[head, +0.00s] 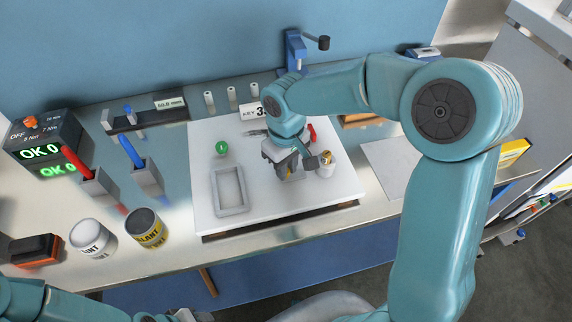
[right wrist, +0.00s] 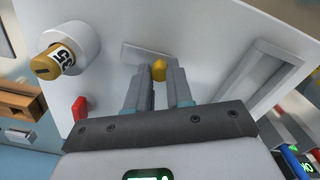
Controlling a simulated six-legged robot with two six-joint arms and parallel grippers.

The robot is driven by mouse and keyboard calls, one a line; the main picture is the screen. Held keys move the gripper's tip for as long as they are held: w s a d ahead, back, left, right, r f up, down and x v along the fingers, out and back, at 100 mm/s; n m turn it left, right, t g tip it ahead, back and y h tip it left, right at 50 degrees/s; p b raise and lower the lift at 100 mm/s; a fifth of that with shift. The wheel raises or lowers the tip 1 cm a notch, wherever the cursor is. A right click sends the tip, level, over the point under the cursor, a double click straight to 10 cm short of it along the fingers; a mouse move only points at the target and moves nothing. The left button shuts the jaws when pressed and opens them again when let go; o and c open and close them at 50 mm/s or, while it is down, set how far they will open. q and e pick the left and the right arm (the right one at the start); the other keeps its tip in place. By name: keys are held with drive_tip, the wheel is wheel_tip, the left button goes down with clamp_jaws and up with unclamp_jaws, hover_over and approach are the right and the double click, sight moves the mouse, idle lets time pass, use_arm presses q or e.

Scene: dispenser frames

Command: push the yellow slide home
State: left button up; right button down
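The yellow slide (right wrist: 159,70) shows in the right wrist view as a small yellow piece at a short grey bar (right wrist: 135,50) on the white board (right wrist: 215,35). My right gripper (right wrist: 160,76) is right at it, with the yellow piece between its two fingertips. The fingers stand apart, and I cannot tell whether they press on the piece. In the head view my right gripper (head: 290,170) is low over the right part of the white board (head: 215,140) and hides the slide. My left arm shows at the bottom left; its gripper cannot be made out.
A brass cylinder (head: 327,158) and a red piece (head: 312,132) stand close to my right gripper. A grey rectangular frame (head: 215,190) and a green knob (head: 222,148) are on the board's left. Two cans, a yellow-labelled one (head: 146,229) and a white one (head: 91,240), stand left.

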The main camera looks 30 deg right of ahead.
sight(297, 175)
drive_tip(key=shift+s+d, duration=0.2)
drive_tip(key=shift+d, duration=0.45)
drive_tip(key=shift+s+d, duration=0.15)
drive_tip(key=shift+d, duration=0.45)
drive_tip(key=c, duration=1.1)
unclamp_jaws()
drive_tip(key=shift+o, duration=0.4)
drive_tip(key=shift+d, duration=0.15)
drive_tip(key=shift+a+r, duration=0.1)
drive_tip(key=shift+a, duration=0.1)
drive_tip(key=shift+w+r, duration=0.1)
drive_tip(key=shift+r, duration=0.2)
wheel_tip(297, 175, up, 16)
drive_tip(key=shift+d+f, duration=0.15)
drive_tip(key=shift+f, duration=0.05)
